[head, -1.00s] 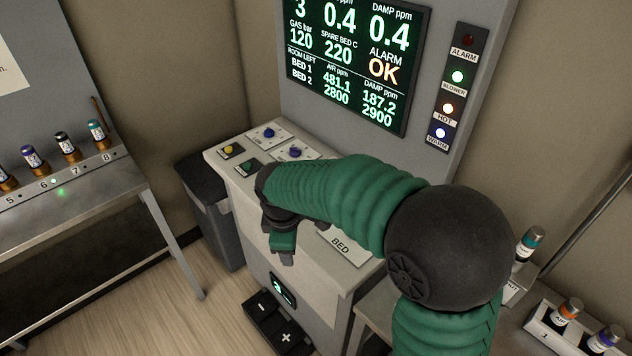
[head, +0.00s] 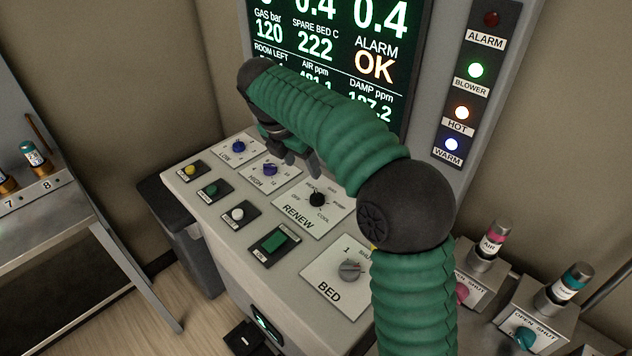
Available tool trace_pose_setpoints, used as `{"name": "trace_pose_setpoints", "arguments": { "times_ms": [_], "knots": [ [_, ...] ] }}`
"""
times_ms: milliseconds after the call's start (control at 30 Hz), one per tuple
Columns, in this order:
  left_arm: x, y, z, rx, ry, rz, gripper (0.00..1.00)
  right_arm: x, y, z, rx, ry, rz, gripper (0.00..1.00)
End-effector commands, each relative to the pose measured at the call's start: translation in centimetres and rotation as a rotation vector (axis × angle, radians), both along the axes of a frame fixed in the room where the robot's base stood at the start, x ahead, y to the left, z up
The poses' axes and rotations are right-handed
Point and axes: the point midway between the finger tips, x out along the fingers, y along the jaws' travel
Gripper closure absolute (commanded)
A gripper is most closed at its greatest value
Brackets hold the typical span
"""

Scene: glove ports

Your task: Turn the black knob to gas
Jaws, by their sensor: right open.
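The black knob (head: 317,199) sits on the white RENEW plate (head: 300,219) on the console top. OFF and COOL can be read around it; the other labels are too small or covered to read, and its pointer is unclear. My right gripper (head: 302,163) is open and empty, fingers pointing down, above and behind the knob and apart from it. Its green sleeved arm passes over the right edge of the plate. My left gripper is out of view.
Blue knobs LOW (head: 238,146) and HIGH (head: 270,169) are near the gripper. A grey BED knob (head: 349,269), a green switch (head: 273,242) and several small buttons share the console. The display (head: 330,40) rises behind. Vials (head: 492,240) stand at right.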

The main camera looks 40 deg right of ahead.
Motion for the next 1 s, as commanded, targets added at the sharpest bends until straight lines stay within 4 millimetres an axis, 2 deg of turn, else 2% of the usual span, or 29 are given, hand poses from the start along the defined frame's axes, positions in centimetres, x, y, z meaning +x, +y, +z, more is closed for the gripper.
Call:
{"name": "trace_pose_setpoints", "arguments": {
  "times_ms": [133,233,367,700,800,1000],
  "knots": [
    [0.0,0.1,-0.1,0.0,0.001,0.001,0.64,-0.1,0.4,0.5,-0.011,0.004,0.011,0.42],
    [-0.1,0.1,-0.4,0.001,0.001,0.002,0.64,0.1,0.0,-0.5,-0.01,0.008,0.011,0.42],
    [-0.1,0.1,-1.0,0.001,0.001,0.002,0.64,0.3,-1.4,-3.2,-0.004,0.01,0.009,0.42],
    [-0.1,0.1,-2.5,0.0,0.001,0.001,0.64,0.8,-4.6,-11.6,-0.003,0.01,0.009,0.42],
    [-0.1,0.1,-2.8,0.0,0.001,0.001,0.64,1.0,-5.2,-13.5,-0.004,0.008,0.009,0.42],
    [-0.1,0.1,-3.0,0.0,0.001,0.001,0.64,1.3,-5.9,-15.3,-0.006,0.007,0.011,0.42]
  ]
}}
